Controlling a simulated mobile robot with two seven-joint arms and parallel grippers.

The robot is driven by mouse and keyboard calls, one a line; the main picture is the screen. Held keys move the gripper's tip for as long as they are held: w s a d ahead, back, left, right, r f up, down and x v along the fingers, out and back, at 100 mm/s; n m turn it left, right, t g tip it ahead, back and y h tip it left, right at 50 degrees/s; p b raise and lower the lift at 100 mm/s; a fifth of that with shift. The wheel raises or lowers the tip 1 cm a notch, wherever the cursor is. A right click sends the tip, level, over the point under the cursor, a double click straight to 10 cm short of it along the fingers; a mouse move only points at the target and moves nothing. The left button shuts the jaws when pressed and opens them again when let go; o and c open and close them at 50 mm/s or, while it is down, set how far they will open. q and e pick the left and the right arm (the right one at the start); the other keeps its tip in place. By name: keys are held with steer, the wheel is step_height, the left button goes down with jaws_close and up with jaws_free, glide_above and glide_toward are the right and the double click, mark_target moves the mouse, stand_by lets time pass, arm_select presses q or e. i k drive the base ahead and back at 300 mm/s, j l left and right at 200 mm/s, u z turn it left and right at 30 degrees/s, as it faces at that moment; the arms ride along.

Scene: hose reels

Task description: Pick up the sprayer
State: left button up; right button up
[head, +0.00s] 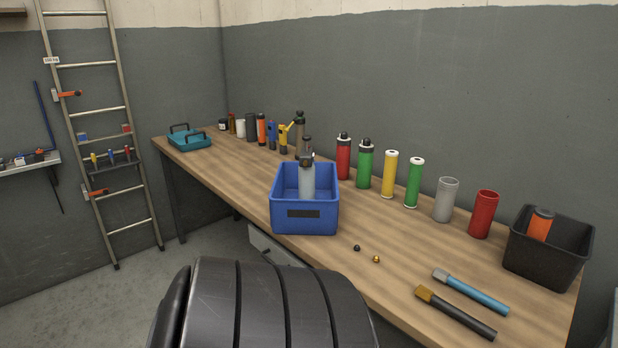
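A grey bottle with a dark spray-like head (307,180) stands upright in a blue bin (305,220) on the workbench and looks like the sprayer. Its lower part is hidden by the bin's front wall. Behind it, a taller dark-topped bottle (299,126) and a yellow item with a spout-like top (283,140) stand near the wall; I cannot tell whether either is also a sprayer. Neither of my grippers shows in the head view.
The wooden workbench (400,239) runs along the wall. Red, green and yellow cylinders (390,174) stand right of the bin, with a black bin (550,252) at the far right. Two tools (455,312) and small caps (376,259) lie in front. A ladder (117,150) leans at left.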

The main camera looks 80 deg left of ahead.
mark_target(306, 167)
steer(key=j+u, duration=0.1)
steer(key=u, duration=0.7)
steer(key=j+u, duration=0.1)
steer(key=u, duration=0.3)
steer(key=i+u, duration=0.1)
steer(key=u, duration=0.3)
